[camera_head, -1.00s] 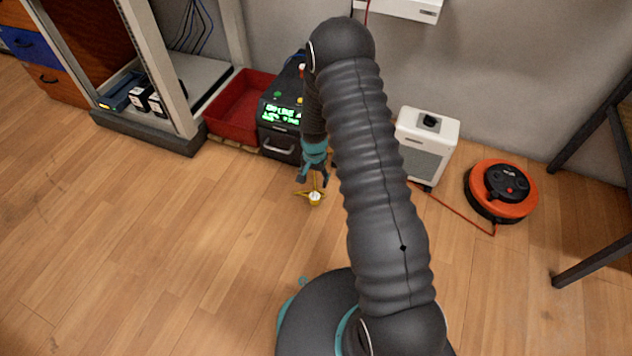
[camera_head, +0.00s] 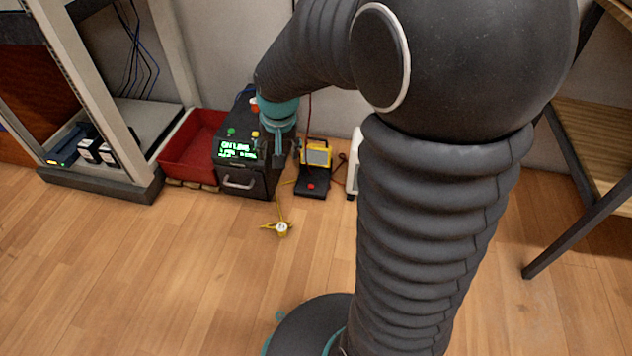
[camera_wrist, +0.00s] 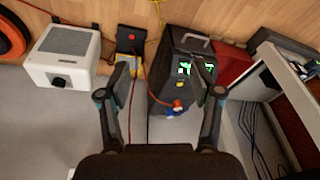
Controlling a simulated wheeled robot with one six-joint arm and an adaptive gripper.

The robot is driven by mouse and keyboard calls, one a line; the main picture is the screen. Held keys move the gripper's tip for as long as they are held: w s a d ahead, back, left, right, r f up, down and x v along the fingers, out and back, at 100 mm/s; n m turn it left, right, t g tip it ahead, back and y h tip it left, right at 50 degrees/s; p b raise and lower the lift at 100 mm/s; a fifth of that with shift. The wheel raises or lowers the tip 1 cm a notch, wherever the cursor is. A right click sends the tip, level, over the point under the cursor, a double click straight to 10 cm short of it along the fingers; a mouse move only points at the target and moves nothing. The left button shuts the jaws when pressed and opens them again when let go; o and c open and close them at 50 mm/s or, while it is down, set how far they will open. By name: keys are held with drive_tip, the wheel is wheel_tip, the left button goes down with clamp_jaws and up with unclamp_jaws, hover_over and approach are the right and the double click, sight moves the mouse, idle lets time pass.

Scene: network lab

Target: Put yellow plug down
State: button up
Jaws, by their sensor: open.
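The yellow plug (camera_head: 281,229), with a pale centre and yellow prongs spread around it, lies on the wooden floor in front of the black box. A thin yellow cord runs up from it. My gripper (camera_head: 283,158) is open in front of the upper part of the black box, apart from the plug. In the wrist view my gripper (camera_wrist: 164,90) has its fingers spread wide with nothing held between them. The plug itself does not show in the wrist view; only a yellow cord (camera_wrist: 158,12) shows at the top edge.
A black box with a green display (camera_head: 244,184) stands by a red bin (camera_head: 190,150) and a rack (camera_head: 95,185). A yellow device (camera_head: 318,154) on a black base is to its right. A white unit (camera_wrist: 64,55) and orange reel (camera_wrist: 10,38) stand beyond. Floor nearer me is clear.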

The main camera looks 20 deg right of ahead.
drive_tip(key=s+r+n+t, duration=0.1)
drive_tip(key=s+r, duration=0.4)
drive_tip(key=s, duration=0.5)
drive_tip(key=s+r+n+t, duration=0.1)
drive_tip(key=s+r+n, duration=0.1)
drive_tip(key=s+r, duration=0.4)
drive_tip(key=s, duration=0.5)
drive_tip(key=shift+t, duration=0.3)
drive_tip(key=shift+r, duration=0.1)
wheel_tip(320, 180, up, 7)
drive_tip(key=p, duration=0.7)
